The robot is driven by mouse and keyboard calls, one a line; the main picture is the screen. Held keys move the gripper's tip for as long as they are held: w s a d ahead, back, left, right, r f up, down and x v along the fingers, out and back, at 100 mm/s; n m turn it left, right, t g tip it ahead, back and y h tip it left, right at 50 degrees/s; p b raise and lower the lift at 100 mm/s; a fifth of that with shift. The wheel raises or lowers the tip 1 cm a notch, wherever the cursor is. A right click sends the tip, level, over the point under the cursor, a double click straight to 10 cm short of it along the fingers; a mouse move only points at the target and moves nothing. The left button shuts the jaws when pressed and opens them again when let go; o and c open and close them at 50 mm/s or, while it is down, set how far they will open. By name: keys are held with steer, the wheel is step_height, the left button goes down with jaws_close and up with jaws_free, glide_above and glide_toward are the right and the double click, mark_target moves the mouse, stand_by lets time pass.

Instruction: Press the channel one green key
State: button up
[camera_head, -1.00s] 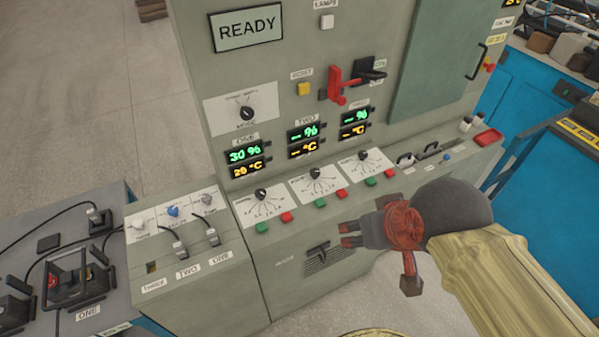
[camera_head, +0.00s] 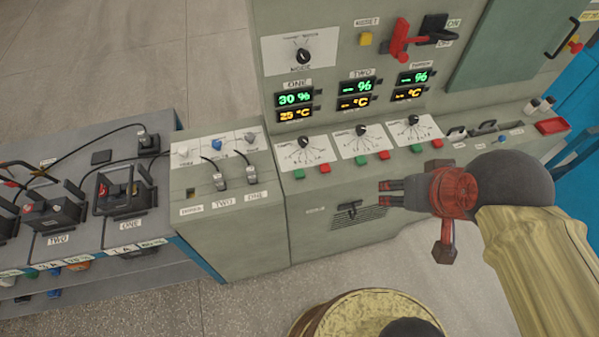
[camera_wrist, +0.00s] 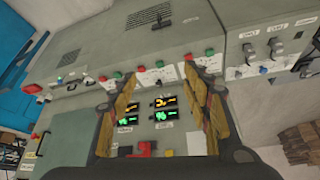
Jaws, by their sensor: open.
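The channel one green key (camera_head: 299,174) is a small green button on the sloped desk, below the dial under the display marked ONE (camera_head: 294,98). A red key (camera_head: 325,168) sits just to its right. My gripper (camera_head: 382,193) is open and empty, pointing left, to the right of and apart from the green key, in front of the desk. In the wrist view, which is turned over, the green key (camera_wrist: 209,51) shows near the top of the right finger. My gripper's fingers (camera_wrist: 160,80) frame the panel there.
Channels two and three have their own green keys (camera_head: 361,160) and red keys beside them. A black handle (camera_head: 348,208) sticks out of the front below the desk. A side cabinet (camera_head: 215,180) with cables and the battery shelf stand to the left. A round yellow-topped thing (camera_head: 345,312) is at the bottom.

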steer(key=shift+c, duration=1.1)
